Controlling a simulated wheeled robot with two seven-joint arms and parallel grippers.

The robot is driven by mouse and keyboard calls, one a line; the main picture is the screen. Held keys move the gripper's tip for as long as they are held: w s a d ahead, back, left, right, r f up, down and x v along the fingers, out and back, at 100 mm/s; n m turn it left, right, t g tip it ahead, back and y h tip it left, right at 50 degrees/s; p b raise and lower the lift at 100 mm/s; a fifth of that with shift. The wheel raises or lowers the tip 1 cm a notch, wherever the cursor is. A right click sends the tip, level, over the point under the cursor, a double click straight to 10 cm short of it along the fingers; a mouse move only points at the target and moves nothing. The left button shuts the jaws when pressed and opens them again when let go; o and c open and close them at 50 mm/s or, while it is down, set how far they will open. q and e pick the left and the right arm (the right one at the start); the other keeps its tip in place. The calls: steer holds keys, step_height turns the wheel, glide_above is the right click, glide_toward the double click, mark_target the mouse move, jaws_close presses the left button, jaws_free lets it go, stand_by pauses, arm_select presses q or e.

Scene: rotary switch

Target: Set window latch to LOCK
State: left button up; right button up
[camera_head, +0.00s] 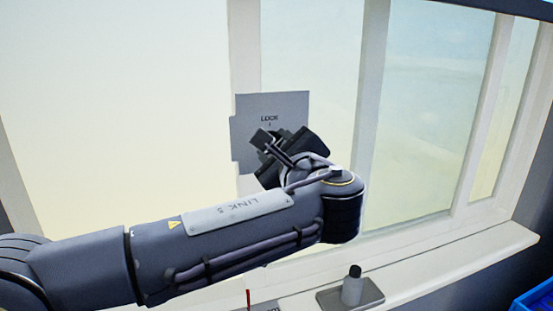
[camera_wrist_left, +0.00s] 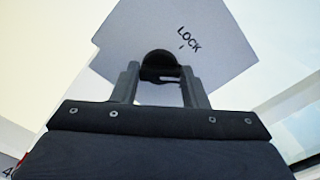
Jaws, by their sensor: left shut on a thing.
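The window latch has a grey plate (camera_head: 269,107) mounted on the white window frame, with the word LOCK and a small tick mark at its top. In the left wrist view the plate (camera_wrist_left: 215,75) looks tilted, with LOCK above and right of the dark latch knob (camera_wrist_left: 160,62). My left gripper (camera_wrist_left: 160,88) has its two fingers on either side of the knob and is shut on it. In the head view my left gripper (camera_head: 272,146) covers the lower plate and the knob, so the knob's pointing direction is hidden. My right gripper is not in view.
Window panes (camera_head: 310,60) and white frame bars surround the plate. Below is a white sill (camera_head: 440,257) with a grey block bearing a small upright post (camera_head: 352,285). A blue bin (camera_head: 535,300) is at the lower right corner.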

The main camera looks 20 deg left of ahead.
arm_select(q)
steer(key=shift+f+n+b, duration=0.2)
steer(key=shift+n+b, duration=3.2)
steer(key=shift+n, duration=1.6)
steer(key=o, duration=1)
steer(key=shift+s+r, duration=0.1)
steer(key=v, duration=0.7)
steer(key=shift+s+d+b, duration=0.25)
steer(key=shift+s+b, duration=0.05)
